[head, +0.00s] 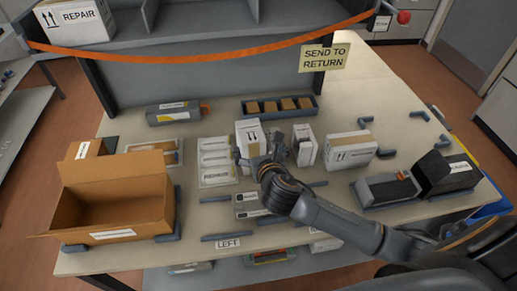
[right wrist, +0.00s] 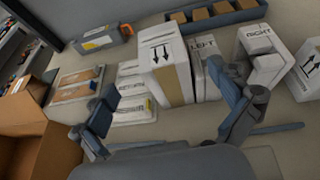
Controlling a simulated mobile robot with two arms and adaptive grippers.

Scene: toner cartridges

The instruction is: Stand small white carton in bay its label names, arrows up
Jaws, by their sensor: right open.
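A small white carton (head: 250,138) with a brown tape strip stands on the table near the middle. In the right wrist view this carton (right wrist: 163,58) shows two black arrows that appear to point down. My right gripper (head: 262,156) is open at its near side. In the right wrist view the fingers (right wrist: 172,100) are spread wide, with the carton ahead between them; I cannot tell whether they touch it. Behind and right of it are a white piece marked LEFT (right wrist: 204,44) and one marked RIGHT (right wrist: 260,48). My left gripper is out of view.
A larger white carton (head: 350,147) lies to the right. An open brown box (head: 110,205) stands at left. The shelf unit (head: 190,27) at the back holds a REPAIR carton (head: 75,20); an orange strap (head: 200,52) crosses its front, with a SEND TO RETURN sign (head: 324,58).

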